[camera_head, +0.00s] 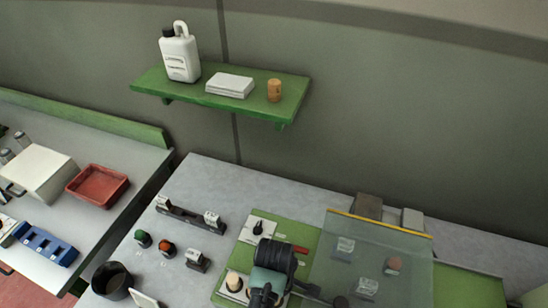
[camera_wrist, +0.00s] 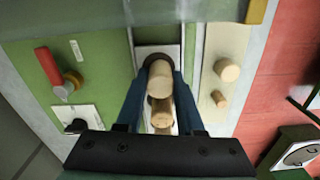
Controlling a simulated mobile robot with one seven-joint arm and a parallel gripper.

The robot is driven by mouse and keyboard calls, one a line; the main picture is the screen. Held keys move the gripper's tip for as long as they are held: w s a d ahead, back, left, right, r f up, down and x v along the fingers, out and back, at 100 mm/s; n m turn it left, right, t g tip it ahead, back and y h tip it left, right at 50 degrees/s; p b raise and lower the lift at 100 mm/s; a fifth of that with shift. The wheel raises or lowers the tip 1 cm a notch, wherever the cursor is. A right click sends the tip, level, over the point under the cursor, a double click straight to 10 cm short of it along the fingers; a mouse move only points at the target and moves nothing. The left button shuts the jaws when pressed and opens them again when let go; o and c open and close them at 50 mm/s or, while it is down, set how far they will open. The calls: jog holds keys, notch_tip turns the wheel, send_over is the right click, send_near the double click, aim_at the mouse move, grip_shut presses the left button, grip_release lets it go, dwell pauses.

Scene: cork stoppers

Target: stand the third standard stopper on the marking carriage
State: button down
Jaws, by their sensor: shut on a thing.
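In the wrist view, my gripper (camera_wrist: 160,76) has its two blue fingers closed around the sides of a pale cork stopper (camera_wrist: 159,80). The held stopper is above a narrow light track with a white plate (camera_wrist: 150,51), which may be the marking carriage. More cork (camera_wrist: 161,113) shows between the fingers, nearer the palm, partly covered. I cannot tell whether the held stopper touches the plate. In the head view, my gripper (camera_head: 270,291) is low over the green board, and its fingertips and the held stopper are hard to make out. A cork (camera_head: 234,281) shows left of it.
Two loose corks, one larger (camera_wrist: 227,70) and one smaller (camera_wrist: 218,97), are right of the track. A red lever (camera_wrist: 48,67) and black knob (camera_wrist: 75,126) are on its left. A clear guard (camera_head: 330,284) stands close right of my arm. A cork (camera_head: 274,90) stands on the shelf.

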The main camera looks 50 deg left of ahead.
jog(key=shift+w+f, duration=0.1)
jog(key=c, duration=0.5)
grip_release()
jog(key=shift+r+p, duration=0.3)
jog(key=shift+r, duration=5.85)
